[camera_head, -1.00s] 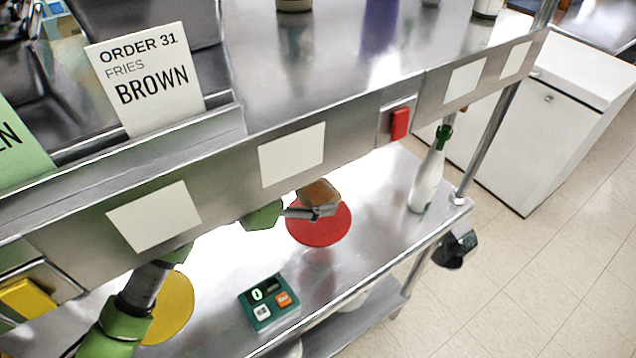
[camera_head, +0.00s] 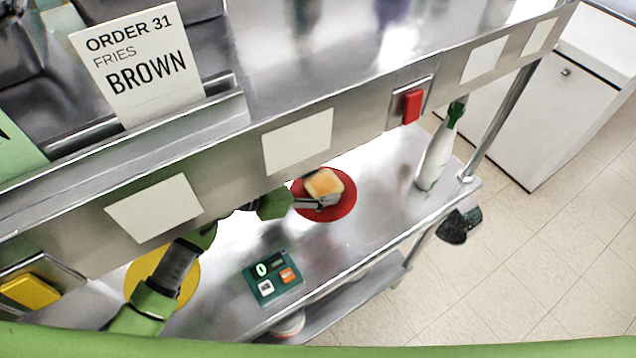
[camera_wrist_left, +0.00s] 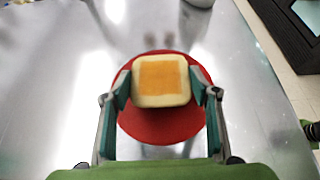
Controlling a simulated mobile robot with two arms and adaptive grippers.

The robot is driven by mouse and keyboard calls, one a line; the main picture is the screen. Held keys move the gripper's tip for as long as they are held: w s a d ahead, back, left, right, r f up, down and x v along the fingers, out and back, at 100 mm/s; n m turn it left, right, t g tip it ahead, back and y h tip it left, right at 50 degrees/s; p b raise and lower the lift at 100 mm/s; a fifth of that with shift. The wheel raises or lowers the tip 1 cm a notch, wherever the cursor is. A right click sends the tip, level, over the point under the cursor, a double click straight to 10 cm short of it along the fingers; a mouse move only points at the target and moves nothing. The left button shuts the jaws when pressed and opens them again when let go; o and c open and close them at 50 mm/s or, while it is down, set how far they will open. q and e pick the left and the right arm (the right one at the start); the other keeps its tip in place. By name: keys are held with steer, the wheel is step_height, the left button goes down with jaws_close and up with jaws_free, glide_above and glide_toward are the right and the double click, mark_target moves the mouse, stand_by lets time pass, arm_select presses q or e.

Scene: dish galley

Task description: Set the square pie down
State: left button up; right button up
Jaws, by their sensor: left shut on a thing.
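The square pie (camera_head: 324,184) has a pale crust and an orange top. My left gripper (camera_head: 318,201) is shut on the pie, over the red round mat (camera_head: 341,210) on the steel shelf. In the left wrist view the pie (camera_wrist_left: 161,80) sits between the two fingers of my left gripper (camera_wrist_left: 161,92), with the red mat (camera_wrist_left: 160,128) beneath and around it. I cannot tell whether the pie touches the mat. My right gripper is not in view.
A white bottle with a green neck (camera_head: 436,158) stands right of the mat. A green scale-like device (camera_head: 272,278) sits in front. A yellow round mat (camera_head: 187,287) lies left, partly behind my arm. The upper steel shelf (camera_head: 228,155) overhangs closely.

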arm_select(q)
steer(key=shift+f, duration=0.2)
steer(key=o, duration=1.2)
steer(key=shift+r, duration=0.1)
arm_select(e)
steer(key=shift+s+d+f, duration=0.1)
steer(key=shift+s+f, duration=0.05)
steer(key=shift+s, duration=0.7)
arm_select(q)
steer(key=shift+r, duration=0.1)
steer(key=b+v, duration=0.1)
steer(key=v, duration=0.5)
steer(key=shift+s+a+r+b, duration=0.1)
steer(key=shift+s+a+b, duration=0.1)
steer(key=shift+a+b, duration=0.15)
steer(key=shift+s+a+r, duration=0.15)
steer(key=shift+a+r, duration=0.05)
steer(key=shift+r, duration=0.05)
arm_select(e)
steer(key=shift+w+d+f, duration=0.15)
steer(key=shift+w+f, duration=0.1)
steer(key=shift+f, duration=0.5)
arm_select(q)
steer(key=shift+s, duration=0.1)
